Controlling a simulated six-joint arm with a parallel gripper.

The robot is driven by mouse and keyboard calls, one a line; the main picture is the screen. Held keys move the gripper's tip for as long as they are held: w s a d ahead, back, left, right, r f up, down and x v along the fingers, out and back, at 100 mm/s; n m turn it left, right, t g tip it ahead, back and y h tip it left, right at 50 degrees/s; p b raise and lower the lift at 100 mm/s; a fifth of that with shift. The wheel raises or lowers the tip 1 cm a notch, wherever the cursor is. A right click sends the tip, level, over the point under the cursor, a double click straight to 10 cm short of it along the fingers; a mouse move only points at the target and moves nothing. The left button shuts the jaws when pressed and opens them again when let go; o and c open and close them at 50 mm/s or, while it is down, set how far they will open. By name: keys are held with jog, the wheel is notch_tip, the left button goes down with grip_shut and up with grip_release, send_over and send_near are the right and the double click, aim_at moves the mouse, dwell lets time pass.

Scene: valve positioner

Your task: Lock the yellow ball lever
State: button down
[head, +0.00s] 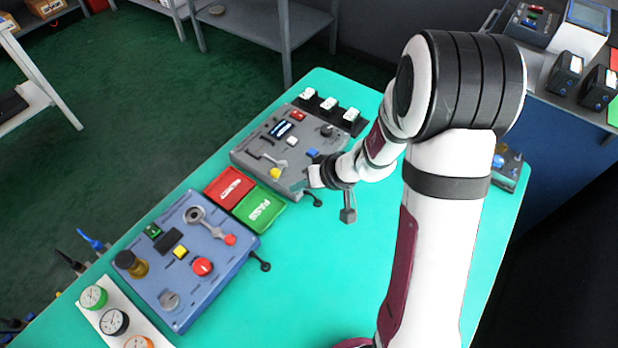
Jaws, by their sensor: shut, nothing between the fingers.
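The yellow ball (276,173) sits at the end of a short grey lever (264,160) on the grey positioner panel (246,157). The lever runs from its pivot down and right to the ball. Whether it is locked cannot be told from this view. My gripper (347,214) is shut and empty, pointing down to the right of the grey panel's lower right corner. It is apart from the yellow ball. My wrist is close to the panel's right edge and covers part of it.
A red tray (229,187) and a green PASS tray (260,208) lie between the grey panel and a blue panel (215,269) with a red-ended lever. White-topped switches (329,103) stand behind the grey panel. The teal table (322,290) is clear in front.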

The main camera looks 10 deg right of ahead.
jog(key=s+d+r, duration=0.1)
jog(key=s+r, duration=0.4)
jog(key=r, duration=0.2)
jog(key=s+a+r+m+g, duration=0.1)
jog(key=s+a+r, duration=0.1)
jog(key=s+r, duration=0.15)
jog(key=s+a+r+g, duration=0.1)
jog(key=s+a+r, duration=0.1)
jog(key=s, duration=0.3)
jog(key=s+d+m+g+h, duration=0.1)
jog(key=s+d+m+h, duration=0.1)
jog(key=s, duration=0.4)
jog(key=s+d+r+m+g+h, duration=0.1)
jog(key=s+d+m+h, duration=0.1)
jog(key=s+m, duration=0.2)
jog(key=s, duration=0.2)
jog(key=shift+s+d+r+g, duration=0.3)
jog(key=shift+d+g, duration=0.05)
jog(key=shift+g, duration=0.05)
dwell(1.1)
